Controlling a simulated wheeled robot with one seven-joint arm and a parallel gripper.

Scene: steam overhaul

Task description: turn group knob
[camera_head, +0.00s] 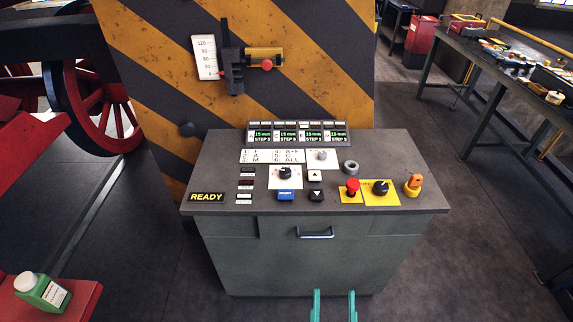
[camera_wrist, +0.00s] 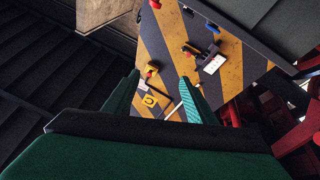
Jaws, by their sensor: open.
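The control console (camera_head: 225,150) stands in the middle of the head view. A black knob on a white plate (camera_head: 285,172) sits left of centre on its top, below a printed legend card (camera_head: 272,156). A grey knob on another white plate (camera_head: 322,155) lies up and right of it. A black knob on a yellow plate (camera_head: 381,187) sits at the right. I cannot read which one is labelled group. My gripper (camera_head: 334,298) is open and empty, low in front of the console and apart from every knob. Its fingers also show in the wrist view (camera_wrist: 160,80).
A red mushroom button (camera_head: 352,186), an orange switch (camera_head: 413,184), a blue button (camera_head: 286,195) and arrow buttons crowd the knobs. Four-step displays (camera_head: 298,136) stand behind. A striped panel (camera_head: 160,60) rises at the back. A green bottle (camera_head: 42,293) is at left.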

